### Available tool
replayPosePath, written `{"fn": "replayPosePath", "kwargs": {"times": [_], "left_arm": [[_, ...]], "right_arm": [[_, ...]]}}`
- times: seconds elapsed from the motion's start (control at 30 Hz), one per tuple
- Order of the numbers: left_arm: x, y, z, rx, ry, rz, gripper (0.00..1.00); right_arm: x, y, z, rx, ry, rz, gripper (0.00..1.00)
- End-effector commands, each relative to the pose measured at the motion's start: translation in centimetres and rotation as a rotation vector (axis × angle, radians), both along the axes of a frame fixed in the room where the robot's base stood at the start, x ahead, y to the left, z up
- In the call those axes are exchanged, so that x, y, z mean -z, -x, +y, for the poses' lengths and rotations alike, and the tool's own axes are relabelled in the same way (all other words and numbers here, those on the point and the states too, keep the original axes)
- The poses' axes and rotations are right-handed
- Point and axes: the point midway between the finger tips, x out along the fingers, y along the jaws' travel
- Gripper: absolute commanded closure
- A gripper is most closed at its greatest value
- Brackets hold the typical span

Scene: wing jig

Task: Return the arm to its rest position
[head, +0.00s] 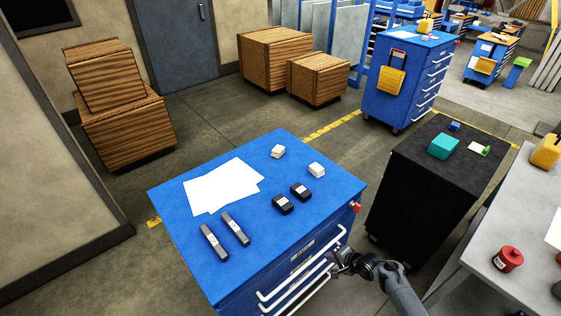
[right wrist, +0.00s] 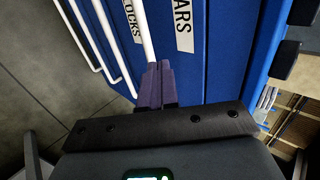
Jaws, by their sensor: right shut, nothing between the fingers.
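My right gripper (head: 341,263) is at the front of the blue tool cabinet (head: 240,258), near the right end of its white drawer handles (head: 300,272). In the right wrist view its fingers (right wrist: 155,86) are together with nothing between them. They are close to a white handle (right wrist: 143,30) on the blue cabinet front; I cannot tell if they touch it. My right arm comes in from the lower right. My left gripper is not in view.
On the blue cabinet lie white sheets (head: 222,186), two grey bars (head: 236,229), two black blocks (head: 283,204) and two white blocks (head: 317,170).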

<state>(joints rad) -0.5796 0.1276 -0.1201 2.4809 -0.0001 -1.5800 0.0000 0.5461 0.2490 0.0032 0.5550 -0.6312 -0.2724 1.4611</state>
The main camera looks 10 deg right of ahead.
Motion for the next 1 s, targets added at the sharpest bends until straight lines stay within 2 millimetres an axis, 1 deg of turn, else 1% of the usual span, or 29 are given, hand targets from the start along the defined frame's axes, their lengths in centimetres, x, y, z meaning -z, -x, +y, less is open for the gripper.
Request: {"fn": "replayPosePath", "kwargs": {"times": [0.07, 0.17, 0.27, 0.3, 0.37, 0.4, 0.47, 0.5, 0.53, 0.6, 0.67, 0.7, 0.77, 0.87, 0.97, 1.0], "left_arm": [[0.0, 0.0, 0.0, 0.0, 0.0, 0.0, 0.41], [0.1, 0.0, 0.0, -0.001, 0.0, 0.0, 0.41], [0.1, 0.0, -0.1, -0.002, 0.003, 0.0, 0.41], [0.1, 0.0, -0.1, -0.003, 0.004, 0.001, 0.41], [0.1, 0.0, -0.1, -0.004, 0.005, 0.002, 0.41], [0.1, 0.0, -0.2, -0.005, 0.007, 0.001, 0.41], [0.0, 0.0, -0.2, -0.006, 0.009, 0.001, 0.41], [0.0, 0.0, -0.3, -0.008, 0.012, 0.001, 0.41], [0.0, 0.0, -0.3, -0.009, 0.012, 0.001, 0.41], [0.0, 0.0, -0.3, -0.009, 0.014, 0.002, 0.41], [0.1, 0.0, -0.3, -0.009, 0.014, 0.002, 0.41], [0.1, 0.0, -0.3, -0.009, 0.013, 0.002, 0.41], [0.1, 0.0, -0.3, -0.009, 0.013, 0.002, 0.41], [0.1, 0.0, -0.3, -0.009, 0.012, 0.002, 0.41], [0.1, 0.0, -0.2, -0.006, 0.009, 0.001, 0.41], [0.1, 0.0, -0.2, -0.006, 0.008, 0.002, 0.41]], "right_arm": [[1.6, 1.5, 0.0, 0.0, 0.0, 0.026, 1.0], [4.5, 4.5, 0.3, -0.002, -0.003, 0.075, 1.0], [8.0, 8.5, 0.8, -0.007, -0.006, 0.138, 1.0], [9.4, 10.5, 1.2, -0.012, -0.008, 0.163, 1.0], [11.4, 13.7, 1.9, -0.025, -0.008, 0.194, 1.0], [12.6, 15.9, 2.5, -0.035, -0.006, 0.206, 1.0], [13.7, 18.6, 3.4, -0.049, 0.005, 0.213, 1.0], [14.2, 20.3, 4.0, -0.059, 0.017, 0.219, 1.0], [14.4, 21.6, 4.5, -0.069, 0.029, 0.222, 1.0], [14.5, 24.2, 5.6, -0.103, 0.078, 0.223, 1.0], [14.0, 26.1, 6.3, -0.141, 0.128, 0.217, 1.0], [13.4, 27.2, 6.9, -0.169, 0.165, 0.212, 1.0], [12.2, 28.6, 7.6, -0.213, 0.222, 0.202, 1.0], [9.4, 30.5, 8.6, -0.286, 0.322, 0.181, 1.0], [5.7, 31.9, 9.3, -0.361, 0.421, 0.158, 1.0], [3.9, 32.3, 9.5, -0.39, 0.461, 0.147, 1.0]]}}
